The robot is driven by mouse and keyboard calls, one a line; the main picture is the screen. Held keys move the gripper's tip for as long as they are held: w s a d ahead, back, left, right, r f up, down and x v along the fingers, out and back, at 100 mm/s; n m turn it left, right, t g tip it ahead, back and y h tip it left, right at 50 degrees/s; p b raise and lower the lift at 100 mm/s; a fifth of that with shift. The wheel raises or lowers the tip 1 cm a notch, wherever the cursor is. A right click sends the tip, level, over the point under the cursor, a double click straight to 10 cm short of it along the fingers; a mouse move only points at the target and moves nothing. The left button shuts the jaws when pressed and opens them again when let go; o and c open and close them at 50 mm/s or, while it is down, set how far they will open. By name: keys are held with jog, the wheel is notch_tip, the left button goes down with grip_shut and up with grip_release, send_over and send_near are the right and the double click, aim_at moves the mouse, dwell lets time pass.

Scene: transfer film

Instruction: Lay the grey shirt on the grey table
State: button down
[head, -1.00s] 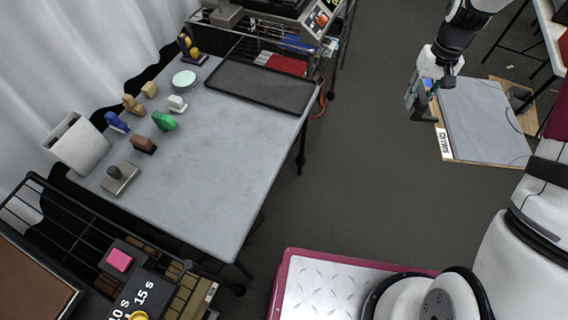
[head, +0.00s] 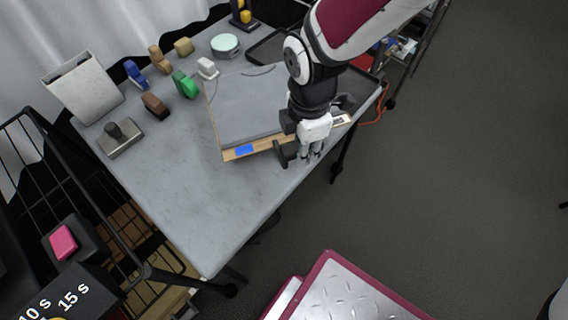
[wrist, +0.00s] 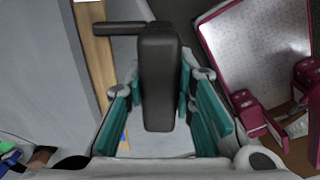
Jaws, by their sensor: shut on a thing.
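The grey shirt (head: 250,105) lies flat on a wooden board (head: 262,147) with a blue tag on its front edge. The board is over the right half of the grey table (head: 190,205); I cannot tell whether it touches the tabletop. My gripper (head: 303,152) is at the board's front right edge. In the wrist view my gripper (wrist: 160,105) has its teal-padded fingers shut on a dark handle (wrist: 160,70) joined to the board's edge. My arm hides the right part of the shirt and board.
Several stamp-like blocks, such as a green one (head: 185,85) and a brown one (head: 154,105), stand left of the board. A dark tray (head: 270,48) lies behind it. A white holder (head: 84,88) stands at the left. The table's front part is clear.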

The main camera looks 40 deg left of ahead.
jog(key=s+a+f+n+b, duration=0.2)
jog(key=s+n, duration=0.3)
jog(key=s, duration=0.3)
jog(key=shift+a+f+n, duration=0.25)
jog(key=shift+a+n, duration=0.05)
jog(key=shift+n, duration=0.1)
jog(key=shift+w, duration=0.2)
jog(key=shift+f+b, duration=0.55)
jog(key=shift+f, duration=0.05)
jog(key=shift+f+b, duration=0.7)
jog(key=shift+f, duration=0.25)
jog(key=shift+f+b, duration=0.8)
jog(key=shift+f, duration=0.15)
jog(key=c, duration=1.3)
grip_release()
jog(key=shift+r, duration=0.1)
